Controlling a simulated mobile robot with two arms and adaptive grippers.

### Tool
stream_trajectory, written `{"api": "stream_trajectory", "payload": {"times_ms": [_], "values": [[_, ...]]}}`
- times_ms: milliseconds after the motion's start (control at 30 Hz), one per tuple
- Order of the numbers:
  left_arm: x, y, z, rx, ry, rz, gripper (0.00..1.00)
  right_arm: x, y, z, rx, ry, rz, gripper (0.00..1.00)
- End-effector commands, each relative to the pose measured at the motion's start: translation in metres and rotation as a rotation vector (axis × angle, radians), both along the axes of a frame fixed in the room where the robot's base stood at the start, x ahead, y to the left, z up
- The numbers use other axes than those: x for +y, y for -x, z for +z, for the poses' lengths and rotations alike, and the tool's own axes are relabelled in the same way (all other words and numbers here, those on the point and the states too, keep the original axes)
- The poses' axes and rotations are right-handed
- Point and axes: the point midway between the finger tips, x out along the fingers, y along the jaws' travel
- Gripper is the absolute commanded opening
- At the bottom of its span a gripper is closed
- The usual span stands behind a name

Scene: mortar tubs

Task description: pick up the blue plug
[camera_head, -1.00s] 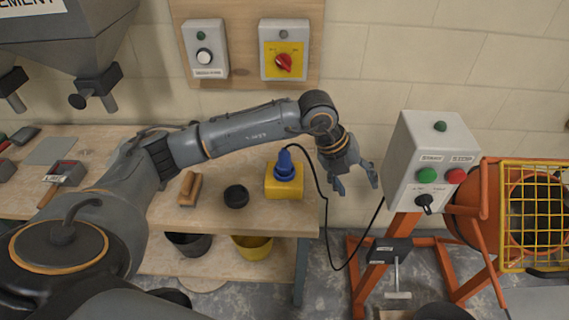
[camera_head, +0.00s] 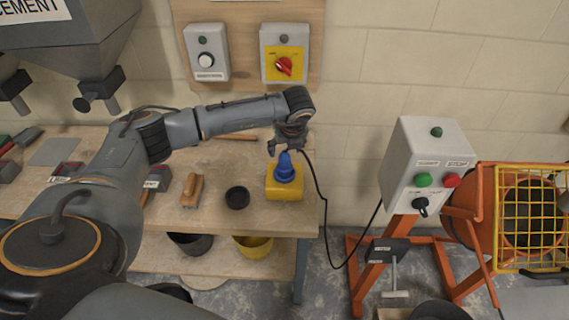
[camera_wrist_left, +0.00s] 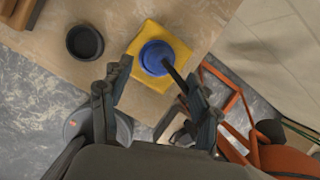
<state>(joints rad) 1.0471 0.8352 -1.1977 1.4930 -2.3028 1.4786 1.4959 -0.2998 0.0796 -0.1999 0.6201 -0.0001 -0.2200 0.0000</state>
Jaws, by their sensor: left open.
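The blue plug (camera_head: 285,168) stands upright on a yellow block (camera_head: 284,190) near the right end of the workbench. A black cable runs from it off the bench to the right. My left gripper (camera_head: 286,148) is just above and behind the plug in the head view, with its fingers partly hidden. In the left wrist view the gripper (camera_wrist_left: 158,100) is open and empty, and the blue plug (camera_wrist_left: 155,56) shows beyond the fingertips on the yellow block (camera_wrist_left: 150,83). My right gripper is in neither view.
A small black cup (camera_head: 237,197) and a wooden-handled tool (camera_head: 192,189) are left of the block. A control box (camera_head: 428,165) on an orange stand is to the right. Wall switch boxes (camera_head: 284,52) hang behind the bench. Buckets stand on the lower shelf.

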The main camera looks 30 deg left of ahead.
Motion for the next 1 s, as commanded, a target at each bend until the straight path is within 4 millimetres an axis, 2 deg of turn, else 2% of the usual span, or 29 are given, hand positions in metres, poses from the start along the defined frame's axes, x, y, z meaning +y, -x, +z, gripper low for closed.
{"api": "stream_trajectory", "payload": {"times_ms": [233, 400, 700, 1000], "values": [[0.008, -0.010, -0.022, 0.004, -0.002, 0.001, 0.62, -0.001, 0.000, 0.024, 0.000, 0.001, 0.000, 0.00], [0.014, -0.015, -0.042, 0.004, -0.001, 0.002, 0.62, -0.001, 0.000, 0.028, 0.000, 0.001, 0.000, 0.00], [0.015, -0.016, -0.047, 0.001, 0.000, 0.000, 0.62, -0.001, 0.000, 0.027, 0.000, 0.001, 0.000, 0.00], [0.015, -0.016, -0.047, 0.001, -0.001, 0.000, 0.01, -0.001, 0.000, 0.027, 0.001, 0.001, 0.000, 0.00]]}}
